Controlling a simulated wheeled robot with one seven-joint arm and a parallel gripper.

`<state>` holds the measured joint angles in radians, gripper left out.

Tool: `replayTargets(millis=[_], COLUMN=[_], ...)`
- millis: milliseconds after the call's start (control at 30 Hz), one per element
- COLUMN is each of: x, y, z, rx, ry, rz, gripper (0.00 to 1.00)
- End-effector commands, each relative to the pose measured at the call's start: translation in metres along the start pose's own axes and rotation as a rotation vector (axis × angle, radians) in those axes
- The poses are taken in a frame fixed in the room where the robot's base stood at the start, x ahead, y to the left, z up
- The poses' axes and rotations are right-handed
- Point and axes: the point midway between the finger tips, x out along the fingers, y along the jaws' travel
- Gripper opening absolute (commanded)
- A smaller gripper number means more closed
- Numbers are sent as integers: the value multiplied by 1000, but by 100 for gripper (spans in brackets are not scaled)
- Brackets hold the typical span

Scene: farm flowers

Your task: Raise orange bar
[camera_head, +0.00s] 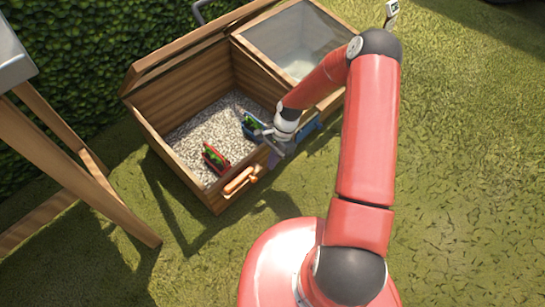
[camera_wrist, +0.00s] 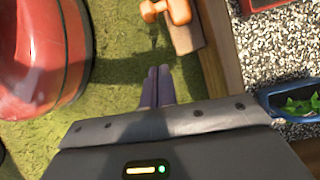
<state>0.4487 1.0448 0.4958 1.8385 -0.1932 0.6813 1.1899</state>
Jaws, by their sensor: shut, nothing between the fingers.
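The orange bar (camera_head: 240,181) is on the outer front side of a wooden planter box (camera_head: 216,206), near its left corner. It also shows at the top edge of the wrist view (camera_wrist: 166,11), partly cut off, beside a wooden block. My gripper (camera_head: 274,161) is just outside the front wall of the box, to the right of the bar and apart from it. In the wrist view my gripper's dark fingers (camera_wrist: 158,84) are together and empty, over grass, with the bar a short way beyond their tips.
Gravel (camera_head: 200,131) fills the open compartment, with a red planter (camera_head: 214,158) and a blue planter (camera_head: 251,127) on it. A glass lid (camera_head: 294,41) covers the other compartment. A wooden-legged table (camera_head: 40,150) stands left. Grass in front is clear.

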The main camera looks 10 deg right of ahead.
Motion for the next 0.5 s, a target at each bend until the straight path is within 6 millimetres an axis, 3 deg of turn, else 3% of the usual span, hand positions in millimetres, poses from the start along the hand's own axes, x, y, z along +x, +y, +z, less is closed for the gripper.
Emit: replayTargets(millis=[33,267,300,500], x=[15,62,53,45], y=[1,0,0,0], z=[0,0,10,32], rx=[0,-1,-3,-1], ry=[-5,-3,0,-1], rz=[4,3,-1,0], gripper=[0,0,0,0])
